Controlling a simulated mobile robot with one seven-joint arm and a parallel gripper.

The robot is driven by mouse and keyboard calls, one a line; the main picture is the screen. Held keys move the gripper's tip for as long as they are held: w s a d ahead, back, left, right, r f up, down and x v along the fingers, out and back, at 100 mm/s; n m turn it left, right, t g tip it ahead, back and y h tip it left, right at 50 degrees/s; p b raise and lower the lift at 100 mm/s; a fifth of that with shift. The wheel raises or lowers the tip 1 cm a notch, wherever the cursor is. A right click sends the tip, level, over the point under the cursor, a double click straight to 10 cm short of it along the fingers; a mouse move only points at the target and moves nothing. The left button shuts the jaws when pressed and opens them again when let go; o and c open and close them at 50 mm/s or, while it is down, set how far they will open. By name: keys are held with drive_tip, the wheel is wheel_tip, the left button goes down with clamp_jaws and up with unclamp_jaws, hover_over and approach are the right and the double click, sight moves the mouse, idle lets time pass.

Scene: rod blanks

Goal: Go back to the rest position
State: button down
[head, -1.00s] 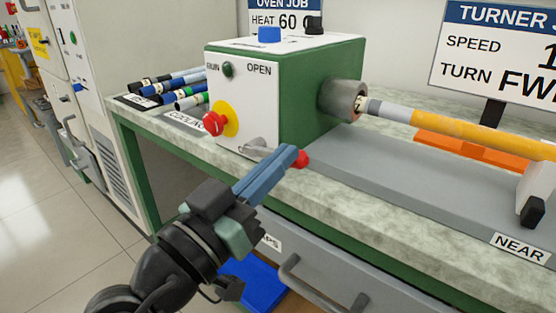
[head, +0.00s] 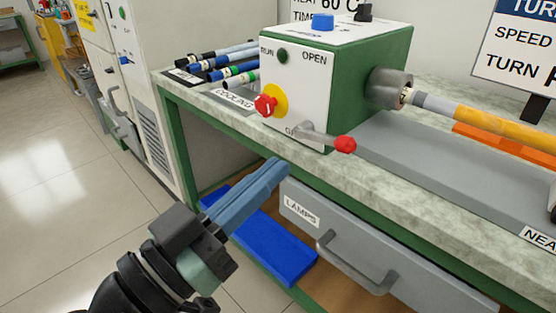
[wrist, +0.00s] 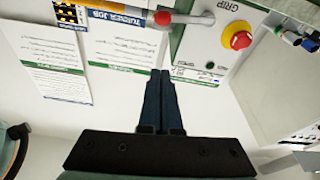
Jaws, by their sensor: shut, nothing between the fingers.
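My gripper (head: 278,172) is shut and empty, its blue fingers together. In the head view it is in front of the bench edge, below the turner box and apart from it. In the wrist view the shut fingers (wrist: 160,82) point toward the white wall and the turner's panel. The turner box (head: 290,95) is green and white, with a red emergency knob (head: 265,105) and a lever with a red tip (head: 344,144). An orange and grey rod (head: 470,115) sits in its chuck (head: 390,88).
The bench top (head: 400,185) lies behind my gripper. Below it are a grey drawer marked LAMPS (head: 350,235) with a handle and a blue panel (head: 270,245). Several rods (head: 215,62) lie at the back left by the COOLING label. Tiled floor (head: 80,190) is free at the left.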

idle(0.4)
drive_tip(key=w+d+r+n+t+y+p, duration=0.1)
drive_tip(key=w+r+n+t+y, duration=0.1)
drive_tip(key=r+t+y, duration=0.3)
drive_tip(key=w+d+r+n+t+y, duration=0.1)
drive_tip(key=w+r+y, duration=0.1)
drive_tip(key=r, duration=0.6)
drive_tip(key=s+r+n+t+y, duration=0.4)
drive_tip(key=s+r+t+y, duration=0.25)
drive_tip(key=r, duration=0.65)
wheel_tip(320, 180, up, 38)
drive_tip(key=s+p, duration=0.1)
drive_tip(key=p, duration=3.7)
drive_tip(key=shift+s+a+p, duration=0.15)
drive_tip(key=shift+a+p, duration=0.15)
drive_tip(key=shift+a, duration=0.1)
drive_tip(key=shift+f+y, duration=0.1)
drive_tip(key=shift+y, duration=0.15)
